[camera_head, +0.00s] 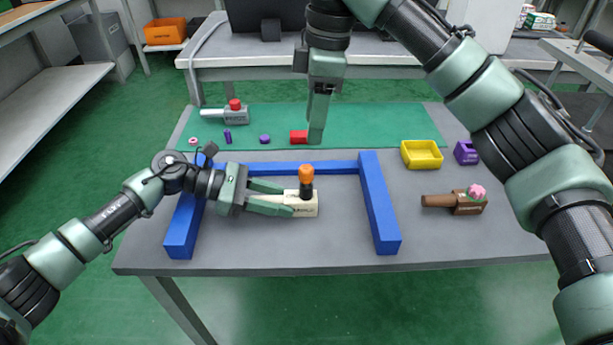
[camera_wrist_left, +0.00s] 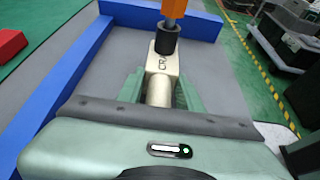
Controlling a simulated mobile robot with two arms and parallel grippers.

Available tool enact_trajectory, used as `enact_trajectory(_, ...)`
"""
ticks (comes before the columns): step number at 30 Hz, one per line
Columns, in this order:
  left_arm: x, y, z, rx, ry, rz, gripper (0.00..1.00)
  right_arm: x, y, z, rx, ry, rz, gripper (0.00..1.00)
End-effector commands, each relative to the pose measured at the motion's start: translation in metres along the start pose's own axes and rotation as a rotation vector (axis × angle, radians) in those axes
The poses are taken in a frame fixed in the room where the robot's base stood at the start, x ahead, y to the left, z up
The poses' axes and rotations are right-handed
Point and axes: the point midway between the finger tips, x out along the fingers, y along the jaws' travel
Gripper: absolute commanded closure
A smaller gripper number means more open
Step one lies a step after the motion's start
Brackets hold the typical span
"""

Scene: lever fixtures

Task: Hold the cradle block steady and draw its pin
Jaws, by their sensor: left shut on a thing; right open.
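The cream cradle block (camera_head: 307,207) lies on the grey table inside the blue frame; part of its lettering shows in the left wrist view (camera_wrist_left: 164,61). Its pin, with an orange head (camera_head: 306,174) and a black collar (camera_head: 306,190), stands upright in the block; it also shows in the left wrist view (camera_wrist_left: 170,22). My left gripper (camera_head: 288,198) is shut on the block's round handle (camera_wrist_left: 159,92), one finger on each side. My right gripper (camera_head: 316,138) is open and empty, pointing down behind the frame, apart from the pin. Its fingers overlap in the head view.
A blue three-sided frame (camera_head: 380,205) surrounds the block, open at the front. A red block (camera_head: 299,137) is beside my right gripper. A grey block with red knob (camera_head: 236,115), yellow bin (camera_head: 421,154), purple bin (camera_head: 466,153) and brown block with pink knob (camera_head: 469,204) stand around.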

Motion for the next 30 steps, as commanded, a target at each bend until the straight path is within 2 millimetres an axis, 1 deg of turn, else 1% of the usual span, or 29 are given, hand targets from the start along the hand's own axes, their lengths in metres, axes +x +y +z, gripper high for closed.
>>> enact_trajectory(5, 0.000, 0.000, 0.001, 0.001, -0.001, 0.000, 1.00, 0.020, -0.001, 0.000, 0.000, -0.001, -0.004, 0.51)
enact_trajectory(15, 0.000, 0.000, 0.001, 0.001, -0.001, 0.000, 1.00, 0.071, 0.000, 0.000, 0.000, 0.001, -0.001, 0.51)
enact_trajectory(21, 0.000, 0.000, 0.001, 0.001, -0.001, 0.000, 1.00, 0.098, 0.000, 0.000, 0.000, 0.002, -0.001, 0.51)
enact_trajectory(25, 0.000, 0.000, 0.001, 0.001, -0.001, 0.000, 1.00, 0.109, 0.000, -0.001, 0.000, 0.003, 0.000, 0.51)
enact_trajectory(30, 0.000, 0.000, 0.001, 0.001, -0.001, 0.000, 1.00, 0.116, 0.000, -0.001, 0.000, 0.003, 0.001, 0.51)
